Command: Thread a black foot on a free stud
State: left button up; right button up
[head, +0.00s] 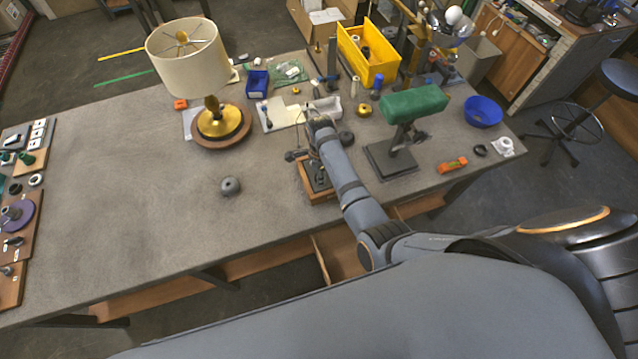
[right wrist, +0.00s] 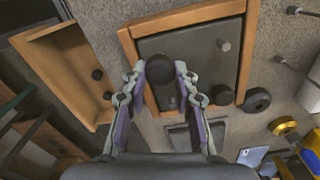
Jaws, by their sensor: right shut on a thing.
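The base plate is a dark grey slab in a wooden frame (head: 303,178), near the table's front edge in the head view. In the right wrist view the slab (right wrist: 205,60) shows a bare upright grey stud (right wrist: 224,45) and a round black foot (right wrist: 222,95) at a corner. My right gripper (right wrist: 163,76) is shut on a dark round foot (right wrist: 162,90) over the plate's edge. I cannot tell whether that foot touches a stud beneath it, as the fingers and foot hide the spot. My left gripper is not in view.
A black ring (right wrist: 256,100) lies nearby. A lamp (head: 215,120), green-topped stand (head: 412,102) and yellow bin (head: 368,60) stand around. The table's left half is mostly clear.

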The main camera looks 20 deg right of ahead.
jog(key=shift+f, duration=1.05)
dwell(1.1)
jog(key=shift+o, duration=1.2)
jog(key=shift+b, duration=0.3)
grip_shut()
jog(key=shift+s, duration=0.1)
jog(key=shift+s+f, duration=0.2)
jog(key=shift+f, duration=0.05)
